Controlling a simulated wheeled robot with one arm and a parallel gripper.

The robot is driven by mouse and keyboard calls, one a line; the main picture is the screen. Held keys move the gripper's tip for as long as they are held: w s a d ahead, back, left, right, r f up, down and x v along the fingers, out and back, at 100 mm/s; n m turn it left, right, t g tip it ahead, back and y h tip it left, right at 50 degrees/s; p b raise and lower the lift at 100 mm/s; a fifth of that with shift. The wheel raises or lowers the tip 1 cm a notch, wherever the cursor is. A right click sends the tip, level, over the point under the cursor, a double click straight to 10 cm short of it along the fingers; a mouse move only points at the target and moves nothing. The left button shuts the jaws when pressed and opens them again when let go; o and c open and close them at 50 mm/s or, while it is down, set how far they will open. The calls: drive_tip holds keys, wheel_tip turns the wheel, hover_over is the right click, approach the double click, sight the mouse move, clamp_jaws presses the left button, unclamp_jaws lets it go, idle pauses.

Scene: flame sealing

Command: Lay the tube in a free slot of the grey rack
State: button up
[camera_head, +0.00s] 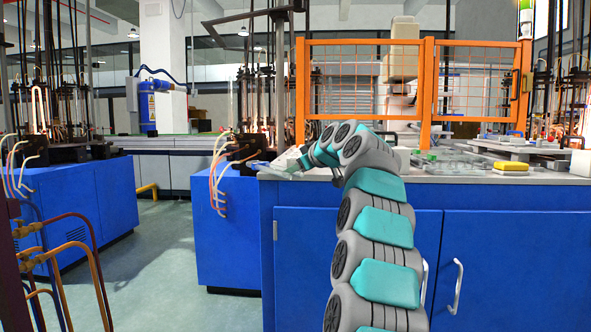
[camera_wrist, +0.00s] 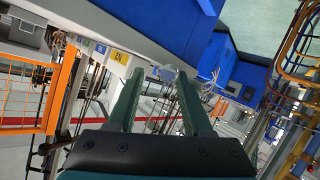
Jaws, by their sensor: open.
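My gripper (camera_head: 287,162) is at the left end of the bench top, and its fingers are small and hard to make out in the head view. In the wrist view my gripper (camera_wrist: 160,73) has its two green fingers spread apart. A small pale, glassy shape shows between the fingertips there; I cannot tell whether it is the tube or whether it touches the fingers. No tube is clear in the head view. A grey, tray-like thing (camera_head: 449,164) lies on the bench right of my arm; I cannot tell whether it is the rack, and its slots are not clear.
The pale bench top (camera_head: 560,180) stands on blue cabinets (camera_head: 500,265). A yellow block (camera_head: 511,167) and small items lie at the right. An orange mesh fence (camera_head: 340,80) rises behind. A burner machine (camera_head: 250,140) with hoses stands close on the left.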

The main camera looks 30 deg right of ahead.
drive_tip(key=shift+r, duration=0.15)
drive_tip(key=b+v, duration=0.1)
drive_tip(key=v, duration=1.1)
drive_tip(key=shift+b, duration=0.3)
drive_tip(key=shift+a, duration=0.1)
